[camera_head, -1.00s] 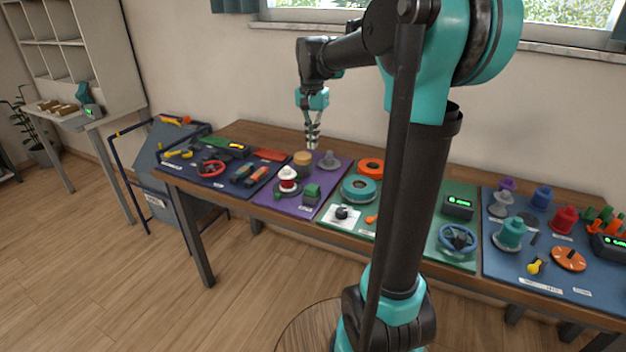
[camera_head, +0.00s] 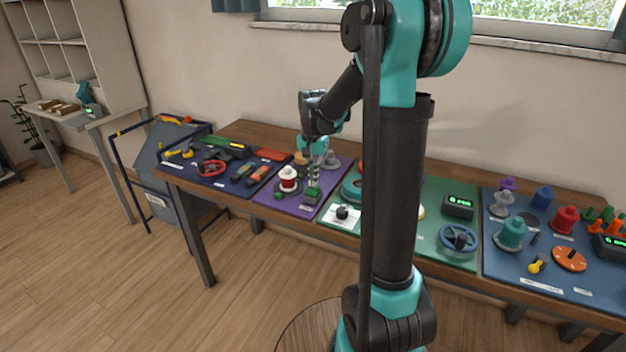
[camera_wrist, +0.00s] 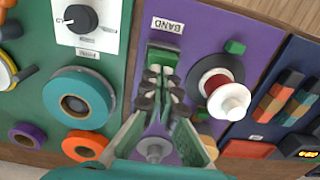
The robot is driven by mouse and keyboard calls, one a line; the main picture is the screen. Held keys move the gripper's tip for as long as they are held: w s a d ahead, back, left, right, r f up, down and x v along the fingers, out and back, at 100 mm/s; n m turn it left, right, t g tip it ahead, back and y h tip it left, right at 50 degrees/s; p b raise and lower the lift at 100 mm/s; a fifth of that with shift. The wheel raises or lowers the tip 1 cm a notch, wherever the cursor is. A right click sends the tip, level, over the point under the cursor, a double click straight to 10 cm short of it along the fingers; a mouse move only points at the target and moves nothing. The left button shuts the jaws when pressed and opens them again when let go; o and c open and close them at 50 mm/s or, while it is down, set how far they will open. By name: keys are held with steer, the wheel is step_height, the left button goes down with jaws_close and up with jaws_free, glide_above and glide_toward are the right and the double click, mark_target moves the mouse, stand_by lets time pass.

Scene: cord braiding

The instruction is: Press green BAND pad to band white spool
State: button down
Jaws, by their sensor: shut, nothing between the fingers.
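The green BAND pad (camera_wrist: 163,58) sits on a grey block on the purple mat, beside the BAND label (camera_wrist: 167,25). It shows in the head view (camera_head: 312,193), partly covered by my fingers. My gripper (camera_wrist: 160,75) is shut and empty, pointing down with its fingertips at the pad. I cannot tell whether they touch it or press it down. In the head view my gripper (camera_head: 313,184) is low over the mat. The white spool (camera_wrist: 230,103) stands upright beside it on a round dark base, with dark red around its body; the head view shows it too (camera_head: 288,175).
A small green block (camera_wrist: 235,47) lies near the spool. A teal ring (camera_wrist: 78,100), an orange ring (camera_wrist: 85,146) and a black knob on a white plate (camera_wrist: 80,19) are on the green mat. Colored handles (camera_wrist: 285,95) lie on the dark mat.

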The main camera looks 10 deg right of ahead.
steer(key=shift+f, duration=0.2)
steer(key=shift+f, duration=1)
steer(key=shift+r, duration=0.55)
step_height(320, 180, up, 13)
steer(key=s+d+f+n+t, duration=0.1)
steer(key=s+f+n+t, duration=0.1)
steer(key=s+f, duration=0.7)
steer(key=s+d+f+n+t, duration=0.2)
steer(key=s+f+n, duration=0.3)
steer(key=s+f, duration=0.5)
steer(key=s, duration=0.4)
steer(key=shift+s, duration=0.3)
steer(key=shift+r, duration=0.1)
